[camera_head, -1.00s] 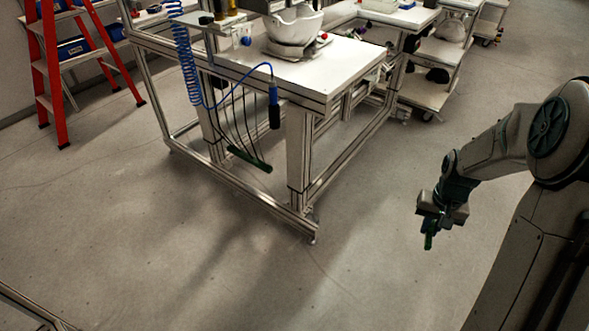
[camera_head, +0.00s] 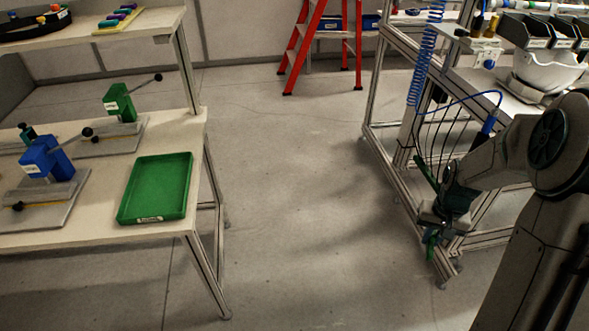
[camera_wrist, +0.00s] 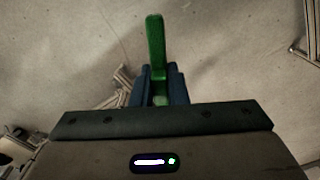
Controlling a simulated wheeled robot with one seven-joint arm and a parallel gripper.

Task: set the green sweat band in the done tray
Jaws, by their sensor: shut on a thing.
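My gripper (camera_head: 432,235) is on the right in the head view, held out over the floor in front of the workbench frame. In the wrist view, its two dark fingers (camera_wrist: 160,88) are shut on a green sweat band (camera_wrist: 155,40), which sticks out past the fingertips. The band also shows as a small green piece below my gripper in the head view (camera_head: 430,246). A green, shallow, empty tray (camera_head: 183,204) lies on the light table at the left, well apart from my gripper. The small label on its front edge is too small to read.
The light table (camera_head: 100,230) also bears a blue press (camera_head: 45,157) and a green press (camera_head: 119,103) with lever arms. A red ladder (camera_head: 299,50) stands at the back. The workbench with a white helmet shell (camera_head: 545,72) is at the right. Floor (camera_head: 310,200) between is clear.

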